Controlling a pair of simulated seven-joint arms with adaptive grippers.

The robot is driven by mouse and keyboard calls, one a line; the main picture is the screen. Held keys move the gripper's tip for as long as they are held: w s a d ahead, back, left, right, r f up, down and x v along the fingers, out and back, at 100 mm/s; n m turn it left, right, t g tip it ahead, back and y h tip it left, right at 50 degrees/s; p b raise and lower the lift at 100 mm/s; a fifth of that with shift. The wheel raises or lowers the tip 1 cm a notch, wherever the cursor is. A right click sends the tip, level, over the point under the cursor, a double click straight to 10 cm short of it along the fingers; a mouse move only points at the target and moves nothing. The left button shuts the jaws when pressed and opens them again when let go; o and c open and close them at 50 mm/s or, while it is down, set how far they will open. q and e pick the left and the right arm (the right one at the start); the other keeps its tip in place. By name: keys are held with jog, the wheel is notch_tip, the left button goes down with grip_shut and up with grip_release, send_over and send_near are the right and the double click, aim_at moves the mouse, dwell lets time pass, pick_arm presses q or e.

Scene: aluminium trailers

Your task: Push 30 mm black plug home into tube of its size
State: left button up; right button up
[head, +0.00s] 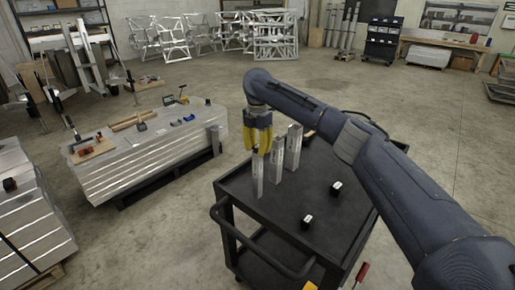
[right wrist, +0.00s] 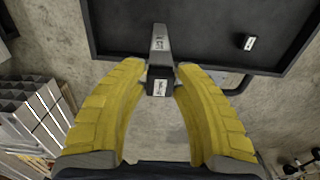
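Three upright square aluminium tubes stand on the black cart: a front tube (head: 258,177), a middle tube (head: 278,160) and a back tube (head: 294,145). My right gripper (head: 256,149), with yellow fingers, is directly above the front tube. In the right wrist view its fingertips (right wrist: 161,73) close on both sides of a black plug (right wrist: 160,87) with a white label. The plug is in line with the end of a tube (right wrist: 160,40); I cannot tell whether they touch. Two other black plugs, (head: 336,187) and (head: 306,221), lie on the cart. My left gripper is not in view.
The cart top (head: 340,217) has a raised rim and is clear around the loose plugs. A stack of aluminium profiles (head: 150,160) with tools stands to the left. Silver frames (head: 275,42) stand at the back on open concrete floor.

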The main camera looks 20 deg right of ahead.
aim_at(257, 146)
jog(key=o, duration=0.4)
notch_tip(257, 146, up, 12)
dwell(0.7)
jog(key=shift+a, duration=0.1)
